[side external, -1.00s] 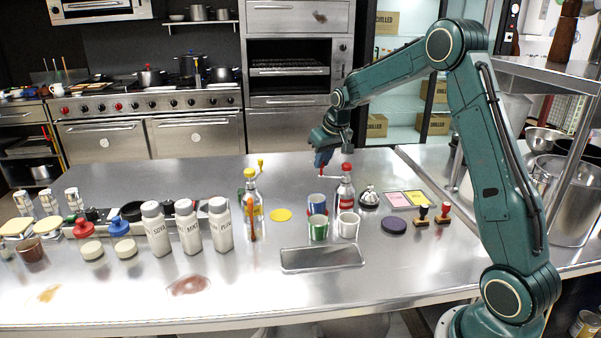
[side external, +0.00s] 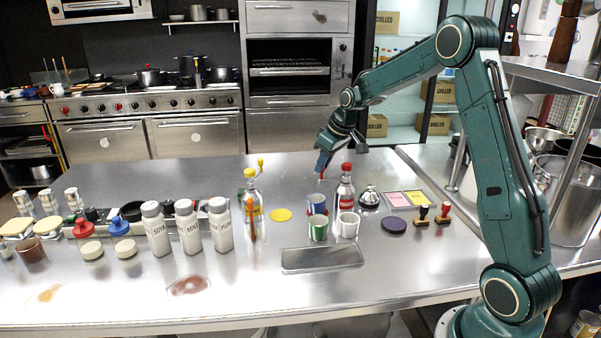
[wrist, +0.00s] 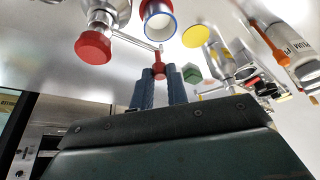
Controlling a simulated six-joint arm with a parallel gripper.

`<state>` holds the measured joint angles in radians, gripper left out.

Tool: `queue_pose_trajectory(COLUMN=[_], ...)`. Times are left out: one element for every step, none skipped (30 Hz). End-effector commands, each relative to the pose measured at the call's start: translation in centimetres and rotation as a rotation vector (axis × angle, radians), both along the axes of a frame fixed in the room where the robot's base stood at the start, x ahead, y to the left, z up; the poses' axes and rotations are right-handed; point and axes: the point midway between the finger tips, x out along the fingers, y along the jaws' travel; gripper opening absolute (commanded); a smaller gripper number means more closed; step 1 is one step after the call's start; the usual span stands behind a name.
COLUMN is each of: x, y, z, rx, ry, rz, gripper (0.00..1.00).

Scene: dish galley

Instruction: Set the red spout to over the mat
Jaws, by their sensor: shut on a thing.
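The red-capped bottle (side external: 345,195) stands upright behind the cups. Its red knob (wrist: 93,47) and the thin spout arm (wrist: 135,42) show in the wrist view. My gripper (wrist: 158,76) is shut on the small red handle (wrist: 158,63) at the arm's far end. In the side view my gripper (side external: 322,168) is left of the bottle's top and above the counter, with its fingers tilted down to the left. A flat round yellow mat (side external: 281,215) lies to the left and a round purple one (side external: 394,226) to the right. The spout points toward neither clearly.
A yellow-topped bottle (side external: 250,198) is left of the yellow mat. A bell (side external: 369,197) is right of the red-capped bottle. A metal tray (side external: 322,258) lies in front.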

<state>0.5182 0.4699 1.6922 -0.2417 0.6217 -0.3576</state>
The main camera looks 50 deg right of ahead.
Motion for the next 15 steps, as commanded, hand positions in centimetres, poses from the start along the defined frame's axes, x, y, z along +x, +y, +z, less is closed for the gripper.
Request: queue_pose_trajectory(x=[0.04, 0.04, 0.03, 0.03, 0.03, 0.02, 0.01, 0.01, 0.0, 0.01, 0.0, -0.01, -0.01, -0.02, -0.05], y=[0.07, 0.08, 0.08, 0.07, 0.07, 0.06, 0.06, 0.06, 0.05, 0.05, 0.05, 0.05, 0.04, 0.04, 0.03], z=[0.15, 0.15, 0.14, 0.13, 0.12, 0.11, 0.09, 0.08, 0.07, 0.06, 0.05, 0.05, 0.06, 0.08, 0.14], rx=[0.0, 0.0, 0.0, 0.0, 0.001, 0.001, 0.001, 0.001, 0.001, 0.001, 0.001, 0.001, 0.001, 0.0, 0.0], ry=[-0.002, -0.002, -0.002, -0.002, -0.001, -0.001, -0.001, 0.0, 0.0, 0.0, 0.0, 0.0, 0.0, 0.0, 0.0], rz=[0.002, 0.002, 0.002, 0.002, 0.001, 0.001, 0.001, 0.001, 0.0, 0.0, 0.0, 0.0, 0.0, -0.001, -0.001], gripper=[0.0, 0.21, 0.29, 0.35, 0.37, 0.37, 0.37, 0.37, 0.37, 0.37, 0.37, 0.37, 0.37, 0.37, 0.37])
